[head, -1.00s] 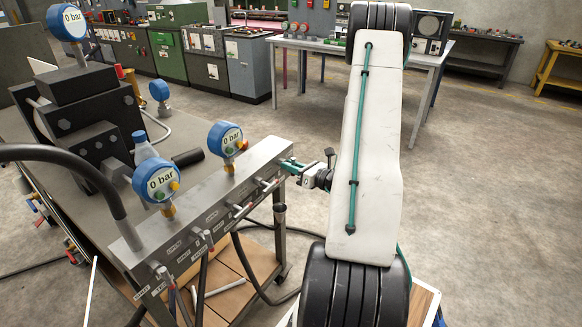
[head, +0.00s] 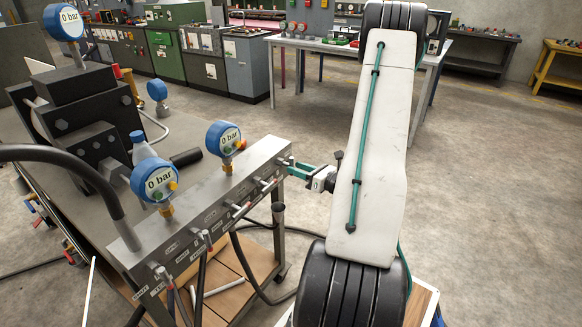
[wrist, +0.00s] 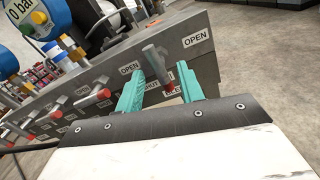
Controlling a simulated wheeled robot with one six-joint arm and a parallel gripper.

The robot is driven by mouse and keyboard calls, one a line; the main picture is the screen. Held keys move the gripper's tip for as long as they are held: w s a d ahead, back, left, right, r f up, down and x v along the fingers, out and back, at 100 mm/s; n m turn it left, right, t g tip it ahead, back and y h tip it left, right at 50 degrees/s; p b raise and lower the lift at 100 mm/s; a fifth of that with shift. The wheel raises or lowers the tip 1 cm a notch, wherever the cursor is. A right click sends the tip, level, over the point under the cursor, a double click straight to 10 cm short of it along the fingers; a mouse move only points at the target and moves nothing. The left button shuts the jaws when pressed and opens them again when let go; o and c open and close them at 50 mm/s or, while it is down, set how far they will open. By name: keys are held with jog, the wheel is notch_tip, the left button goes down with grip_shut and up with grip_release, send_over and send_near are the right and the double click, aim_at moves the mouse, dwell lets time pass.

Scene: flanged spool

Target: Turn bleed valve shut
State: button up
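The valve lever (wrist: 156,62) at the right end of the grey manifold (head: 195,192) is a short grey handle with a red end. In the wrist view it stands between my gripper's two teal fingers (wrist: 162,76), with a gap visible on both sides. My gripper is open. OPEN labels (wrist: 197,38) sit to either side of this lever, and a partly covered SHUT label lies behind the fingers. In the head view my gripper (head: 291,167) is at the manifold's right end, and the lever is hidden there.
More red-ended levers (wrist: 102,95) line the manifold's front to the left. Two blue gauges (head: 223,138) reading 0 bar stand on its top. A black hose (head: 60,155) arches at the left. Open floor (head: 480,200) lies to the right.

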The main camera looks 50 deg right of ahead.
jog(key=s, duration=0.4)
jog(key=shift+d, duration=0.15)
dwell(0.4)
